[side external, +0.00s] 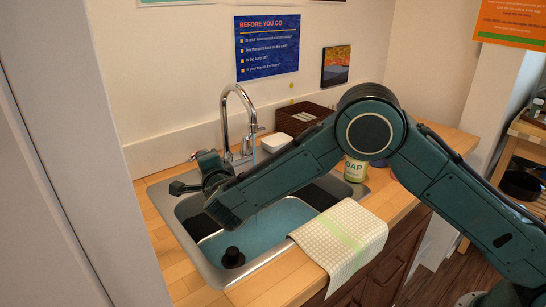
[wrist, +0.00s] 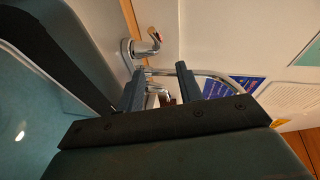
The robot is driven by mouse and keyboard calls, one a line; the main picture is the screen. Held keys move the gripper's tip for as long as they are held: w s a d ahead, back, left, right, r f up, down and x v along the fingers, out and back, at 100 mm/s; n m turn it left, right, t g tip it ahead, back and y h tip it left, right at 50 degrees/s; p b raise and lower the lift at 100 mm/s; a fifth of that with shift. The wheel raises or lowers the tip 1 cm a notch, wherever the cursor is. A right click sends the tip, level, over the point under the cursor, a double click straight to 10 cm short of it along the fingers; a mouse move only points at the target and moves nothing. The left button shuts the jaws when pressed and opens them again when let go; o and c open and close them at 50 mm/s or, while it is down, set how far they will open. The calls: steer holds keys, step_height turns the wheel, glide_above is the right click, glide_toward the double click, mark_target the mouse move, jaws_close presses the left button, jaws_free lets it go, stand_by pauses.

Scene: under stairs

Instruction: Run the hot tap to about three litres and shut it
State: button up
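The chrome tap (side external: 230,110) stands behind the sink, its arched spout over the basin. A faint pale streak below the spout looks like running water, but my arm hides most of it. A small lever with a red mark (wrist: 156,36), the hot handle by its colour, shows in the wrist view beyond my fingertips. Bluish water (side external: 270,222) lies in the steel sink (side external: 170,207); its depth cannot be read. My gripper (side external: 186,172) is over the sink's back left, left of the spout. Its fingers (wrist: 160,82) are apart and empty, not visibly touching the lever.
A black knobbed object (side external: 232,258) is at the sink's front left. A checked towel (side external: 342,243) hangs over the front right edge. A soap container (side external: 355,169), a white box (side external: 276,142) and a dark basket (side external: 302,120) stand behind and right. My arm crosses the basin.

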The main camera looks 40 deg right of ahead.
steer(key=shift+w+a+f, duration=0.1)
steer(key=shift+a+f, duration=0.5)
steer(key=shift+a, duration=0.1)
steer(key=shift+w, duration=0.1)
steer(key=shift+r+x, duration=0.15)
steer(key=shift+x, duration=3.25)
steer(key=shift+r+x, duration=0.1)
steer(key=shift+x, duration=3.3)
steer(key=shift+c, duration=0.3)
jaws_close()
